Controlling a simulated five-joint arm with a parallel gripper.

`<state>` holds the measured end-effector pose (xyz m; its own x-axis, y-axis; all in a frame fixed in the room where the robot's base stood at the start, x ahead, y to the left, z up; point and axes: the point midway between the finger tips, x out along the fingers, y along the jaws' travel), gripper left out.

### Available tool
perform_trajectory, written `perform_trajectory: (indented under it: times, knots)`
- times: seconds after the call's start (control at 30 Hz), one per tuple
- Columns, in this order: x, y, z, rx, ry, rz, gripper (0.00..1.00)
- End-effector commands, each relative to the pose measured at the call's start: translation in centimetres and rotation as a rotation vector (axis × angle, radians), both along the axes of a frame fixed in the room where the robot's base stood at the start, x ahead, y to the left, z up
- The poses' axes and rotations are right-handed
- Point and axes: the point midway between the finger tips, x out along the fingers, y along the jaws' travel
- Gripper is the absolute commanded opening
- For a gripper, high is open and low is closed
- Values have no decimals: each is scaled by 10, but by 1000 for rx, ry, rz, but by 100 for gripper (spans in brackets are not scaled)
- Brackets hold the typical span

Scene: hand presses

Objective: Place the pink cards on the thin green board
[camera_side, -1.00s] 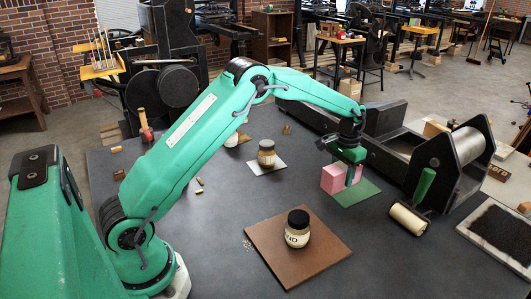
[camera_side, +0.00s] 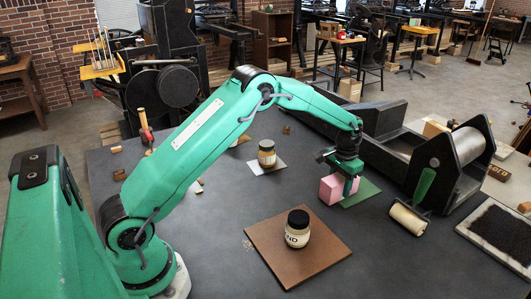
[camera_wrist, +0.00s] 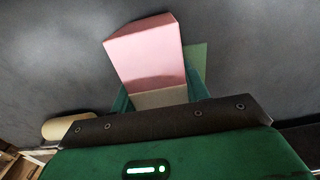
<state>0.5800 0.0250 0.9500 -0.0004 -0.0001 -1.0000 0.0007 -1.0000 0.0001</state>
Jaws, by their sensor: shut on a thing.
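The pink cards (camera_side: 331,190) form a block between the fingers of my gripper (camera_side: 347,184), which is shut on them. The thin green board (camera_side: 364,193) lies flat on the dark table, to the right of the cards and partly hidden behind them. In the wrist view the pink block (camera_wrist: 145,52) stands out from between the green fingers (camera_wrist: 158,95), and a strip of the green board (camera_wrist: 198,57) shows at its right. The block overlaps the board's left side in the picture. I cannot tell whether its bottom touches the table or the board.
A brown board (camera_side: 262,258) with a labelled jar (camera_side: 297,232) stands in front. Another jar (camera_side: 266,154) stands on a pale board behind. A roller (camera_side: 409,217) and the dark press (camera_side: 448,165) are at the right. The table between the brown board and cards is clear.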

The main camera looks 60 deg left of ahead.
Motion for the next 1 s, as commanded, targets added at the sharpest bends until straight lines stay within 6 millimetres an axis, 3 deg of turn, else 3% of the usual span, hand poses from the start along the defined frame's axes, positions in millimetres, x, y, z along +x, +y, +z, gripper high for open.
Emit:
perform_trajectory:
  times: [0.1,0.13,0.23,0.67,1.0]
  knots:
    - [0,0,-2,0,-1,0,14]
    - [0,0,-3,0,0,0,47]
    - [0,0,-3,0,0,0,67]
    - [0,0,1,0,-1,0,67]
    - [1,0,36,0,-4,0,67]
